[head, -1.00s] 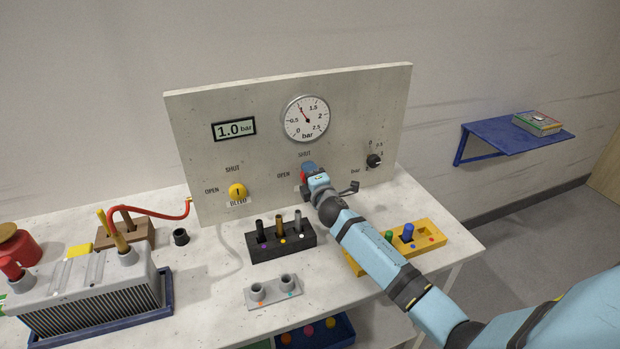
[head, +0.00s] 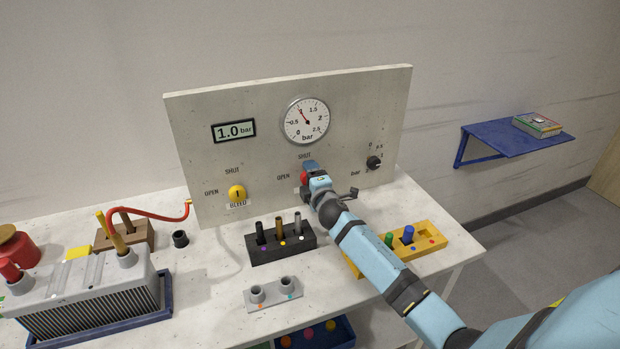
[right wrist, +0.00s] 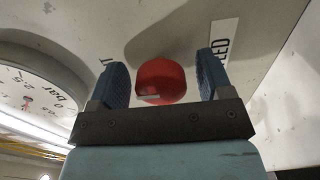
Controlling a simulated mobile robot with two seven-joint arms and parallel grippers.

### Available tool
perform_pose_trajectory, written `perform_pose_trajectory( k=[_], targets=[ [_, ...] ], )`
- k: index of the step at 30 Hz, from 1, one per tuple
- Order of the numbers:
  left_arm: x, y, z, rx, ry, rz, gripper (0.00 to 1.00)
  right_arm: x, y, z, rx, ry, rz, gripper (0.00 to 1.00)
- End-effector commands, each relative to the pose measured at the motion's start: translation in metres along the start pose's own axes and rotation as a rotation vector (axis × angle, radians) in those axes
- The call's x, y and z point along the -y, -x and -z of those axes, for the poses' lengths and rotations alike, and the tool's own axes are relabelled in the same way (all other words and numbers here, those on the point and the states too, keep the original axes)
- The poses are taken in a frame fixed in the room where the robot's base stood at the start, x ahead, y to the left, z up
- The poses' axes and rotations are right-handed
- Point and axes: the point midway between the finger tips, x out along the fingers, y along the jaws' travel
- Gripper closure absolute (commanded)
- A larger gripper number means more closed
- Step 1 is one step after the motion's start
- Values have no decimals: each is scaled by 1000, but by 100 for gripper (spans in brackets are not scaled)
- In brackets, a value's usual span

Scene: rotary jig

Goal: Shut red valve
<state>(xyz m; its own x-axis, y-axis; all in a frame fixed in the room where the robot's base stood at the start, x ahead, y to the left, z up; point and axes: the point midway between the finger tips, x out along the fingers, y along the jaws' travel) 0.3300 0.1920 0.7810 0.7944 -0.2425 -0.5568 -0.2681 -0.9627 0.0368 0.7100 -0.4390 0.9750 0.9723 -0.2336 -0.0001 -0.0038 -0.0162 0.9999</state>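The red valve (head: 303,177) is a round knob on the upright panel, below the gauge, with the labels SHUT above it and OPEN to its left. My right gripper (head: 307,174) is at the knob and hides part of it in the head view. In the right wrist view the red knob (right wrist: 161,82) sits between the two blue fingers of the right gripper (right wrist: 162,80), with a gap on each side. The gripper is open around it. A short pale mark shows on the knob's face. My left gripper is not in view.
A yellow BLEED valve (head: 237,192) is left on the same panel (head: 270,90). The gauge (head: 306,120) reads about 1 and the display (head: 234,130) 1.0 bar. A black knob (head: 374,162) is to the right. A black block (head: 282,246) and yellow block (head: 425,240) stand in front.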

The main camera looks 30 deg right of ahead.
Motion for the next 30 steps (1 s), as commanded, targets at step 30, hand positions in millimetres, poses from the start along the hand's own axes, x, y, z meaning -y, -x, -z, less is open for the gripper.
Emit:
perform_pose_trajectory(
  k=[30],
  targets=[
    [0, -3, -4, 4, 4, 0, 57, 1, 130, 0, 0, 1, 0, 28]
  ],
)
